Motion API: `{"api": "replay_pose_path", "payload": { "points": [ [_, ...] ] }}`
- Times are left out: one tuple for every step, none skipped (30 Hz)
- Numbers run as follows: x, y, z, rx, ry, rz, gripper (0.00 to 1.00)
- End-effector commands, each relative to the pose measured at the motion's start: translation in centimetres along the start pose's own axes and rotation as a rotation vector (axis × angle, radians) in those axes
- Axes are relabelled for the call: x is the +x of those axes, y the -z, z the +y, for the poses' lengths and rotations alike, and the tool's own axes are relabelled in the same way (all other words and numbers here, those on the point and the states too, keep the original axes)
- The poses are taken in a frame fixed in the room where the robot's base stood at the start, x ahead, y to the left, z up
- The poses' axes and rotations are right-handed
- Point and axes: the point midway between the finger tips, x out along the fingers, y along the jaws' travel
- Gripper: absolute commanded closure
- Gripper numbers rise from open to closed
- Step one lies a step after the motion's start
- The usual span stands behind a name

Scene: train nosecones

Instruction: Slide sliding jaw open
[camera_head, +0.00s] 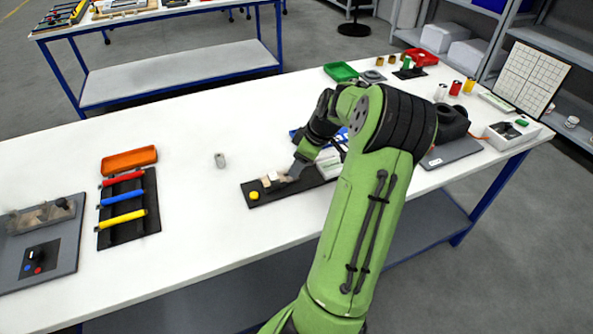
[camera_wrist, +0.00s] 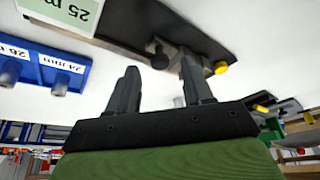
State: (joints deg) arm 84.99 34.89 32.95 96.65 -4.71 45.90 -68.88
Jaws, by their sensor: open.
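A black base plate (camera_head: 262,199) lies on the white table and carries a small vise with a yellow button (camera_head: 254,196) at its left end. Pale metal jaw blocks (camera_head: 269,178) sit on it, partly covered by my gripper (camera_head: 288,179). In the wrist view my gripper (camera_wrist: 160,78) is open, its two dark fingers apart. A black round knob (camera_wrist: 158,56) shows beyond and between the fingertips; I cannot tell whether they touch it. A grey metal block (camera_wrist: 196,62) and the yellow button (camera_wrist: 221,68) are to its right. Which block is the sliding jaw is unclear.
A small grey cylinder (camera_head: 220,160) stands left of the plate. Farther left is a black tray (camera_head: 130,232) with red, blue and yellow handles. A blue holder (camera_wrist: 40,68) with size labels is close at the left in the wrist view.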

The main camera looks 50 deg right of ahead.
Motion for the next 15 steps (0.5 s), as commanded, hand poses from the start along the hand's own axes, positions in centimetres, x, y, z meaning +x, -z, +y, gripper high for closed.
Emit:
{"api": "replay_pose_path", "payload": {
  "points": [
    [1.0, -0.1, 0.0, 0.0, 0.002, 0.0, 0.49],
    [1.4, 0.0, 0.0, -0.001, 0.002, 0.001, 0.49],
    [1.7, 0.0, 0.0, 0.0, 0.001, 0.001, 0.49],
    [1.9, 0.0, 0.0, 0.0, 0.001, 0.0, 0.49],
    [2.0, 0.0, 0.0, 0.0, 0.0, 0.0, 0.49],
    [2.1, 0.1, 0.0, 0.0, 0.0, 0.0, 0.49],
    [2.2, 0.1, 0.0, 0.0, -0.001, 0.0, 0.49],
    [2.2, 0.1, 0.0, 0.0, -0.001, 0.0, 0.49],
    [2.1, 0.1, 0.0, 0.0, -0.001, 0.0, 0.49],
    [2.1, 0.1, 0.0, 0.0, -0.001, 0.0, 0.49],
    [2.1, 0.1, 0.0, 0.0, -0.001, 0.0, 0.49],
    [2.1, 0.1, 0.0, 0.0, -0.001, 0.0, 0.49],
    [2.1, 0.1, 0.0, 0.0, -0.001, 0.0, 0.51],
    [2.1, 0.1, 0.0, 0.0, -0.001, 0.0, 0.55],
    [2.1, 0.1, 0.0, 0.0, -0.001, 0.0, 0.62]
  ]
}}
